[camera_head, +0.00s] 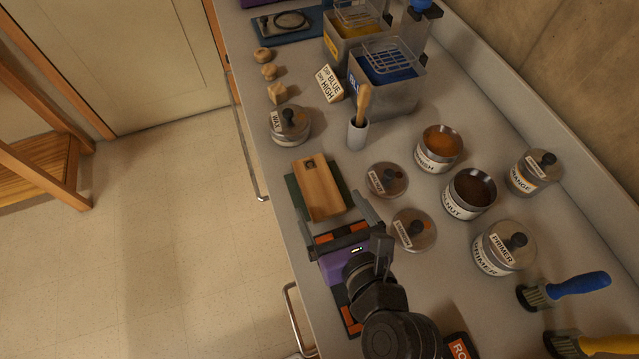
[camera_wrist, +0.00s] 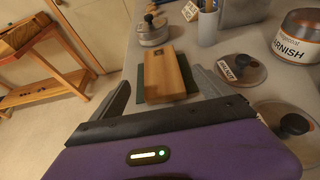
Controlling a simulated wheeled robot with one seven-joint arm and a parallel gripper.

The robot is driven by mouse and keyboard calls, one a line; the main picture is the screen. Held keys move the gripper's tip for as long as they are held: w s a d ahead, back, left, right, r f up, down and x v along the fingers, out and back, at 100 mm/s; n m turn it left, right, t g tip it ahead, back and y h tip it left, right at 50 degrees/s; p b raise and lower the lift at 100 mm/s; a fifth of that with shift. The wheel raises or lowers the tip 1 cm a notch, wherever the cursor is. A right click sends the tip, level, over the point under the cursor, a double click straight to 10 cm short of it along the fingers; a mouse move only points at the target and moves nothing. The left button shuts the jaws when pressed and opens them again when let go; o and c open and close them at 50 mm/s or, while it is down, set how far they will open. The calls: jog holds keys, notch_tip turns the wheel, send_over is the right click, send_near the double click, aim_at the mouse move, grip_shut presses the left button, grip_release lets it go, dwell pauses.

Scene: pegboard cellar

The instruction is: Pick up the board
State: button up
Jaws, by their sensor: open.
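The board also shows in the wrist view (camera_wrist: 165,80), straight ahead between my fingers. My gripper (camera_head: 339,219) is open and empty. Its two fingers point at the board's near end, one toward each side. In the wrist view my gripper (camera_wrist: 158,92) is just short of the board, and I cannot tell whether the fingers reach alongside it.
Lids (camera_head: 386,180) and (camera_head: 413,230) lie right of the board. Open tins (camera_head: 438,149) and (camera_head: 469,194) stand beyond them. A wax tin (camera_head: 289,126) and a cup with a brush (camera_head: 357,133) stand behind the board.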

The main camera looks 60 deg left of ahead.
aim_at(319, 188)
jog(key=x, duration=0.7)
jog(key=shift+d+f, duration=0.15)
jog(key=c, duration=1.7)
